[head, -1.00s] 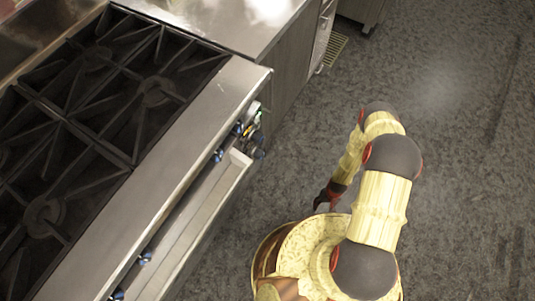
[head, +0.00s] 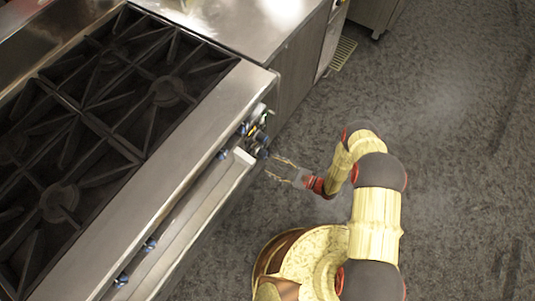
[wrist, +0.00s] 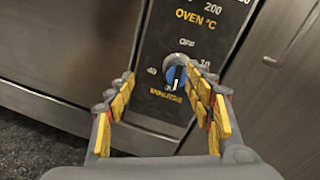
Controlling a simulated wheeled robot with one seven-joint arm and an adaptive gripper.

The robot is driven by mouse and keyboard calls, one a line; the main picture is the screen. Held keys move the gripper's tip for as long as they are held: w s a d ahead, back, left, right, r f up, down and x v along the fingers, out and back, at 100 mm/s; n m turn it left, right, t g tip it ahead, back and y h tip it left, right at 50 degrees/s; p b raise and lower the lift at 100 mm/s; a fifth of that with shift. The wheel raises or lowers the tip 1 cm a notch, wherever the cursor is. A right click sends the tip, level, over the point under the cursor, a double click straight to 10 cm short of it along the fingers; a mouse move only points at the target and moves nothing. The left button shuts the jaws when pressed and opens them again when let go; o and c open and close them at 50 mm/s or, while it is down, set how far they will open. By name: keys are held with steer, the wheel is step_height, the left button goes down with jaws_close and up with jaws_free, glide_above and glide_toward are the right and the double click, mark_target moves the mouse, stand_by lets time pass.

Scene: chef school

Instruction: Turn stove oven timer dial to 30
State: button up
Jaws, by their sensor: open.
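The oven timer dial (wrist: 176,77), a small round knob with blue on it and a white mark toward its lower side, sits on a black panel (wrist: 205,45) in the wrist view. Labels OFF, 10 and 40 show around it; the lower label is hard to read. My gripper (wrist: 160,80) is open, its yellow-padded fingers left and right of the dial. The right finger overlaps the dial's right edge; I cannot tell whether they touch. In the head view, my gripper (head: 279,169) is open near the end of the stove front, where the knobs show small.
The black grates of the stove (head: 85,115) fill the left of the head view. A front rail (head: 200,225) juts out below the knobs. The floor (head: 440,130) to the right is clear.

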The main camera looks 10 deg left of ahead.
mark_target(266, 157)
steer(key=shift+w+d+f+m+t, duration=0.1)
steer(key=shift+w+d+m+t, duration=0.15)
steer(key=shift+w+t, duration=0.25)
steer(key=shift+w+d+f+m+t, duration=0.1)
steer(key=shift+w+d+m+t, duration=0.15)
steer(key=shift+w+t, duration=0.2)
steer(key=b+x, duration=0.1)
steer(key=x, duration=0.6)
steer(key=shift+w+a+f+b, duration=0.2)
steer(key=shift+a+b, duration=0.1)
steer(key=shift+b, duration=0.1)
steer(key=shift+r, duration=0.1)
steer(key=c, duration=1.1)
steer(key=shift+c, duration=0.3)
